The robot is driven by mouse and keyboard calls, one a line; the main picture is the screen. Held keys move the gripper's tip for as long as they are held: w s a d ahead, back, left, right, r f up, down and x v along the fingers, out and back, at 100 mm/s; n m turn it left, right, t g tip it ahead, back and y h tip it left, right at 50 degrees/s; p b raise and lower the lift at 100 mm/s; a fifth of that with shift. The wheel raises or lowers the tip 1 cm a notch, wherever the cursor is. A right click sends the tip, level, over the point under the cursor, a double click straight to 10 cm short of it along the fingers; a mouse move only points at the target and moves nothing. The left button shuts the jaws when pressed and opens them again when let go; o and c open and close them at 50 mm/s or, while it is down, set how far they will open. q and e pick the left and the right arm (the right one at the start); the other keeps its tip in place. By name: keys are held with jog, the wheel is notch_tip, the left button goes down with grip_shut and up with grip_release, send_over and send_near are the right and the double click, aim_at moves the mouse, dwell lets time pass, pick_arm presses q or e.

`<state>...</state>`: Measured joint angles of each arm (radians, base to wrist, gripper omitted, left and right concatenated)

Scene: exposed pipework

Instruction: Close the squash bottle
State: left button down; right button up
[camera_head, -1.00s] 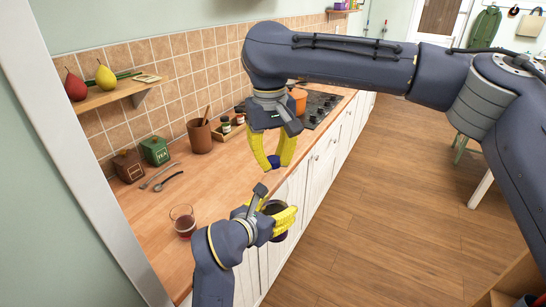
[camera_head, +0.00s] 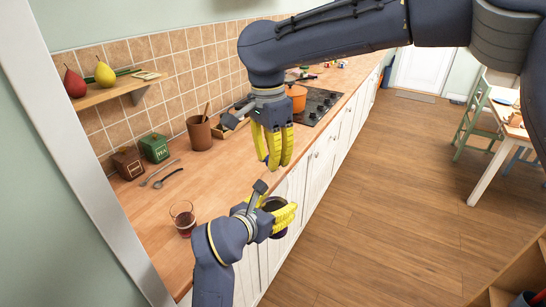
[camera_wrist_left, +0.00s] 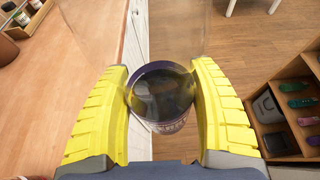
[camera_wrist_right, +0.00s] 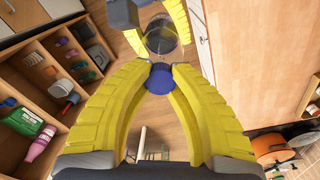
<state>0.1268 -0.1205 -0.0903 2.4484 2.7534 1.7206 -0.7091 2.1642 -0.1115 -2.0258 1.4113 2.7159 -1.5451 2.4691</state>
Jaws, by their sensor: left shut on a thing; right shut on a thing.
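My left gripper (camera_head: 275,216) is shut on the squash bottle (camera_wrist_left: 160,95), low in front of the counter's edge. In the left wrist view the bottle is clear, with dark liquid and a purple label, between the yellow fingers. Its dark top also shows in the head view (camera_head: 272,204). My right gripper (camera_head: 272,160) is above the left one, fingers pointing down. In the right wrist view it is shut on a small blue cap (camera_wrist_right: 161,78), held at the fingertips. The bottle (camera_wrist_right: 162,38) shows beyond the cap there, apart from it in the head view. In the head view the fingers hide the cap.
The wooden counter (camera_head: 140,210) runs along the tiled wall. A glass with dark red drink (camera_head: 183,220) stands near its front edge. Two spoons (camera_head: 168,178), a brown pot (camera_head: 199,133) and two tins (camera_head: 154,148) are further back.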

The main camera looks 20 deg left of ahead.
jog(key=m, duration=0.7)
